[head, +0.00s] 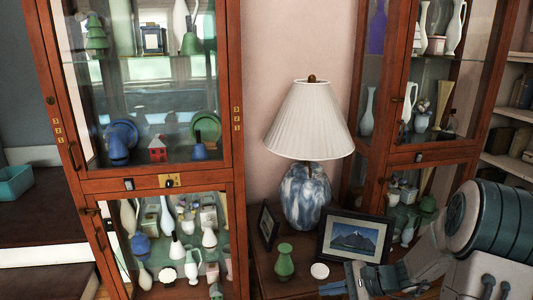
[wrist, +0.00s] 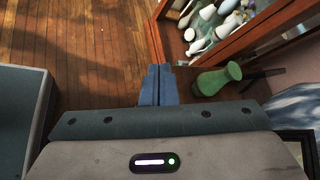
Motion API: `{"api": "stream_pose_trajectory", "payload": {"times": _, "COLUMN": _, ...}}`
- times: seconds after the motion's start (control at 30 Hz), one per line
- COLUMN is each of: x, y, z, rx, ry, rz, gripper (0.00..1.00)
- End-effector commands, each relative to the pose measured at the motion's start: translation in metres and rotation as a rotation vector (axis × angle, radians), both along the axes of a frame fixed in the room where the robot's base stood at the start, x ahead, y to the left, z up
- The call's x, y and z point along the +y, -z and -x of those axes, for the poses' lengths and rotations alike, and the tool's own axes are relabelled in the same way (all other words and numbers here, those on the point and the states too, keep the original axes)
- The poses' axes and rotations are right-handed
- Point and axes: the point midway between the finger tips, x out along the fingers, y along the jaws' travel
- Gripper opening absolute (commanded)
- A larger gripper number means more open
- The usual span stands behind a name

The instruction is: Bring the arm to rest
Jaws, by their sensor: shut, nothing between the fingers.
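My arm reaches in from the lower right of the head view, past the small table's front. My gripper (head: 333,289) is at the bottom edge there, its blue fingers pointing left. In the wrist view the two blue fingers (wrist: 158,84) lie together, shut, with nothing between them. They are near a green vase (wrist: 218,78), which stands to their right in that view. In the head view the same green vase (head: 285,262) is upright on the dark table, left of my gripper and apart from it.
A lamp (head: 306,190), a mountain picture frame (head: 354,238) and a round white object (head: 320,271) stand on the table (head: 268,284). Glass cabinets full of ornaments flank it, the left one (head: 236,130) and right one (head: 398,158). Wooden floor (wrist: 80,50) is clear in the wrist view.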

Motion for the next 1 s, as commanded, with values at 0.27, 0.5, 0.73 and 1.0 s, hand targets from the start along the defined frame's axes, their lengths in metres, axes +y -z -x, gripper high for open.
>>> {"api": "stream_pose_trajectory", "payload": {"times": 0.27, "x": 0.037, "y": -0.08, "z": 0.066, "rx": -0.094, "ry": -0.353, "rz": 0.342, "gripper": 0.0}}
{"api": "stream_pose_trajectory", "payload": {"times": 0.5, "x": 0.043, "y": -0.137, "z": 0.119, "rx": -0.21, "ry": -0.611, "rz": 0.635, "gripper": 0.0}}
{"api": "stream_pose_trajectory", "payload": {"times": 0.73, "x": 0.035, "y": -0.189, "z": 0.16, "rx": -0.352, "ry": -0.816, "rz": 0.911, "gripper": 0.0}}
{"api": "stream_pose_trajectory", "payload": {"times": 1.0, "x": 0.019, "y": -0.233, "z": 0.188, "rx": -0.505, "ry": -0.963, "rz": 1.152, "gripper": 0.0}}
